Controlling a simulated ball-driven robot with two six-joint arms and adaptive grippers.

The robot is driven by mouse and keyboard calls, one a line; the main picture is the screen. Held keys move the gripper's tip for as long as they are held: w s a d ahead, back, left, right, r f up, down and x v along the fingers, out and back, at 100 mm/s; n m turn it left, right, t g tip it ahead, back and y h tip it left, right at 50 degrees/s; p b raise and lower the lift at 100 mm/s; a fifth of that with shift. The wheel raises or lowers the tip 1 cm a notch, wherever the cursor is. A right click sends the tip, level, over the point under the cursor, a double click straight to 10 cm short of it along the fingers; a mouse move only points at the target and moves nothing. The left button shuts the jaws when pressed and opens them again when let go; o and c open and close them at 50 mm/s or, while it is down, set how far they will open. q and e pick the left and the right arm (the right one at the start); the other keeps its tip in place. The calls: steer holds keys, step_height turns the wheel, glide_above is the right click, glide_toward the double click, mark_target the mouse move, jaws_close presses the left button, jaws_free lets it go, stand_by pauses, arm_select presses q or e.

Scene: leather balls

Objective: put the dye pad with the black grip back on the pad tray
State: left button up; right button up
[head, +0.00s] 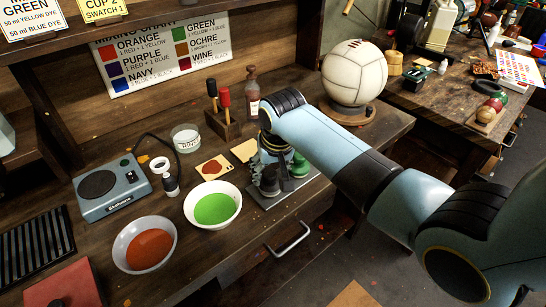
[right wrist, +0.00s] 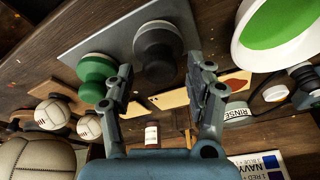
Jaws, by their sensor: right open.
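The dye pad with the black grip (right wrist: 156,55) is upright on the grey pad tray (right wrist: 118,30) in the right wrist view, its pale base against the tray. A dye pad with a green grip (right wrist: 95,72) stands beside it; it also shows in the head view (head: 300,166). My right gripper (right wrist: 163,72) is open and empty, with the black grip between or just beyond its fingertips; I cannot tell if they touch. In the head view my right gripper partly hides the tray (head: 290,193) and the black grip. My left gripper is not in view.
A brush block (head: 222,123), a bottle (head: 252,92) and a white ball (head: 354,72) stand behind. The bench front has a metal handle (head: 289,240).

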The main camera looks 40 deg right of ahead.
steer(key=v, duration=1)
steer(key=shift+r, duration=0.3)
steer(key=s+a+r+n, duration=0.1)
steer(key=s+r+n, duration=0.15)
steer(key=s, duration=0.85)
steer(key=s+r+n, duration=0.1)
steer(key=s+n, duration=0.2)
steer(key=s, duration=0.9)
step_height(320, 180, down, 37)
steer(key=s+d+g+b, duration=0.1)
steer(key=d+b, duration=0.1)
steer(key=b, duration=0.9)
steer(key=s+f+b, duration=0.4)
steer(key=s+f, duration=0.5)
steer(key=f, duration=0.4)
steer(key=s+d+f+m+g+b, duration=0.1)
steer(key=s+f+b, duration=0.4)
steer(key=s+f, duration=0.5)
step_height(320, 180, down, 3)
steer(key=shift+d+r, duration=0.1)
steer(key=shift+d, duration=0.15)
